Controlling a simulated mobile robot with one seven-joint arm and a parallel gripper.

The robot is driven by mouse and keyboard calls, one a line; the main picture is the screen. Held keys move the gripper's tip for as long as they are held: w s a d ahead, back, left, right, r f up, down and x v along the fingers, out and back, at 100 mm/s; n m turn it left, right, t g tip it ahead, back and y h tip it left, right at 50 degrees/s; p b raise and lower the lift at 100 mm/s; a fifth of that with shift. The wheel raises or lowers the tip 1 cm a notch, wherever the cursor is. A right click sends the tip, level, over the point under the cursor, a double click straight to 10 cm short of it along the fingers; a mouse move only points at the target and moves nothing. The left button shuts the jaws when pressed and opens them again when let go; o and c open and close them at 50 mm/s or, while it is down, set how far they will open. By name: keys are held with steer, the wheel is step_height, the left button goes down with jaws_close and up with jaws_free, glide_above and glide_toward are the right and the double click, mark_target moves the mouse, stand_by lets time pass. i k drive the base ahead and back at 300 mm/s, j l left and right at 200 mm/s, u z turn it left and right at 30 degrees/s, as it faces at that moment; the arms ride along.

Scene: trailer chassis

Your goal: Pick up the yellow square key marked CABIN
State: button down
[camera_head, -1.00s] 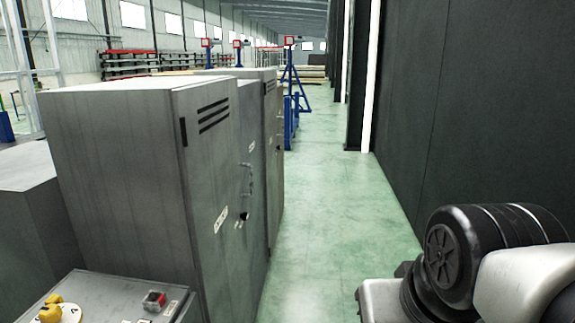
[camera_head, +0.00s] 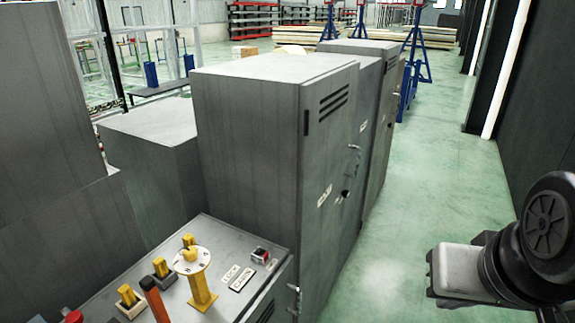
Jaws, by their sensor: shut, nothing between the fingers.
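Several yellow key-like pieces show on and above the top of a low grey box (camera_head: 215,240) at the lower left. One yellow piece (camera_head: 127,294) and another (camera_head: 160,267) sit in small dark-and-pale holders. A further yellow piece (camera_head: 189,241) is at a white round disc on a yellow stand (camera_head: 202,290). I cannot read a CABIN marking on any of them, so I cannot tell which is the key. My gripper is not in view; only dark and pale links of my arm show at the right edge.
Two small label plates (camera_head: 241,278) and a red button (camera_head: 260,255) are on the box top. An orange-brown post (camera_head: 154,300) stands in front. Tall grey cabinets (camera_head: 250,130) rise behind the box. The green floor (camera_head: 430,170) right of the cabinets is clear.

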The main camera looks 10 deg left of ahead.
mark_target(161, 267)
steer(key=u, duration=1.85)
steer(key=i+l+u, duration=0.2)
steer(key=l, duration=0.15)
steer(key=i+l+u, duration=0.2)
steer(key=l, duration=0.2)
steer(key=i+l+u, duration=0.1)
steer(key=l+u, duration=0.15)
steer(key=l, duration=0.15)
